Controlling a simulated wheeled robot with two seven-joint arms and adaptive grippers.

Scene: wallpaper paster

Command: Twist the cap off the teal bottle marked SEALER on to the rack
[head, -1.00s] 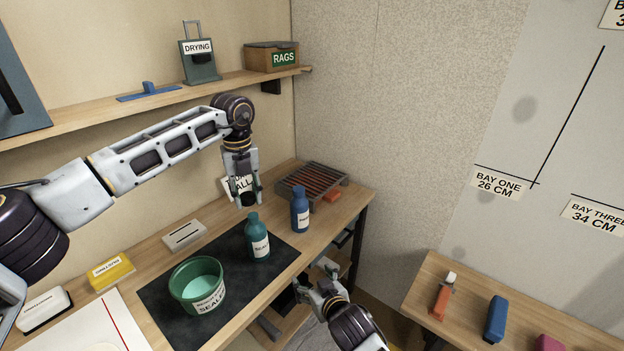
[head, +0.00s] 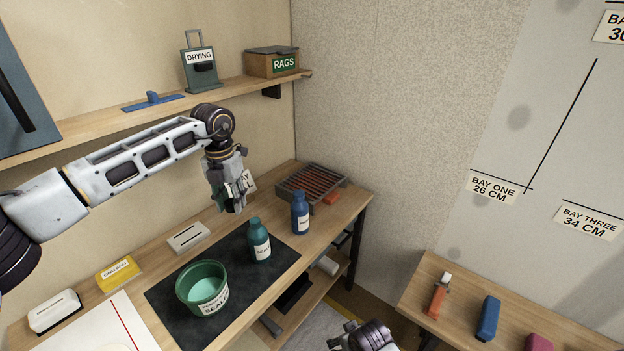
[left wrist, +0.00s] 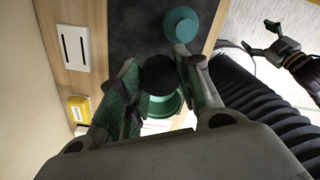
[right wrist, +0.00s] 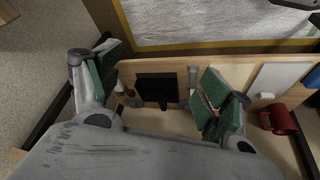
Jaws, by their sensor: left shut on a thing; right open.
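The teal bottle (head: 259,243) marked SEALER stands upright on the dark mat (head: 166,291); its top also shows in the left wrist view (left wrist: 181,24). My left gripper (head: 231,207) is above and left of the bottle, apart from it. It is shut on a round black cap (left wrist: 158,74), which is hard to make out in the head view. The rack (head: 314,177), a grey frame with red bars, stands at the bench's back right corner. My right gripper (right wrist: 160,80) is open and empty, low at the bottom edge of the head view.
A blue bottle (head: 300,213) stands between the teal bottle and the rack. A green bucket (head: 190,292) stands on the mat at front left. An orange block (head: 331,198) lies beside the rack. A shelf (head: 85,127) runs above the bench.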

